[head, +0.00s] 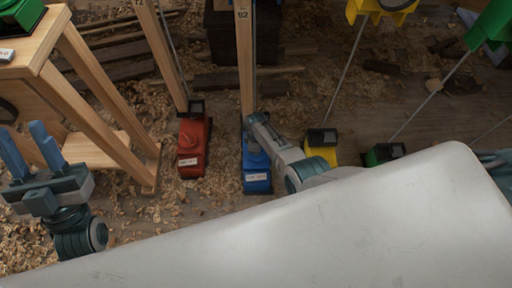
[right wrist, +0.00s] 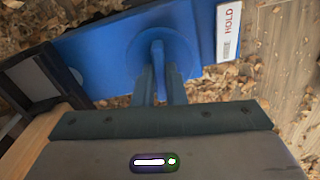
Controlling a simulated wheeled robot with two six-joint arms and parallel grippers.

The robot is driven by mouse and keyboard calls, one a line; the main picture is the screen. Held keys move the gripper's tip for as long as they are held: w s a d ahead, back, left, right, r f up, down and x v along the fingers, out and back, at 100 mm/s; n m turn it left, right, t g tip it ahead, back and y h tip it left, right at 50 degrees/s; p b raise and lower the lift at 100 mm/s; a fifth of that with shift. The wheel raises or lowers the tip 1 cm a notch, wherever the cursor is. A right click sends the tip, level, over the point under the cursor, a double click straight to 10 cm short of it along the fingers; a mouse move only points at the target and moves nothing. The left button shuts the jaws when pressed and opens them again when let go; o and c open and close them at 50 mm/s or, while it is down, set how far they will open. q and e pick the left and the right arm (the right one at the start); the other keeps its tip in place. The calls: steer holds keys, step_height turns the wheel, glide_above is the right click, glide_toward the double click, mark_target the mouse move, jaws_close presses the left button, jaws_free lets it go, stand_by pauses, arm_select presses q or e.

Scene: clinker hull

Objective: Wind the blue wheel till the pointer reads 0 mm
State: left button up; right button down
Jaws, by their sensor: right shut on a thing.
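The blue unit (head: 257,178) stands on the floor at the middle of the head view, at the foot of a wooden post, with a white label on its front. In the right wrist view its round blue wheel (right wrist: 135,45) has a thin upright blue grip (right wrist: 157,58). My right gripper (right wrist: 160,75) is shut on that grip, one finger on each side. In the head view my right arm reaches over the unit and hides the wheel. No pointer or millimetre reading can be made out. My left gripper (head: 30,145) is open and empty at the far left.
A red unit (head: 193,150) stands left of the blue one; yellow (head: 321,150) and green (head: 384,154) units stand to the right. A wooden stand (head: 95,90) is near my left gripper. The label (right wrist: 229,30) reads HOLD. Shavings cover the floor.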

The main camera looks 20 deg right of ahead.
stand_by(0.3)
steer(key=c, duration=1.5)
jaws_free()
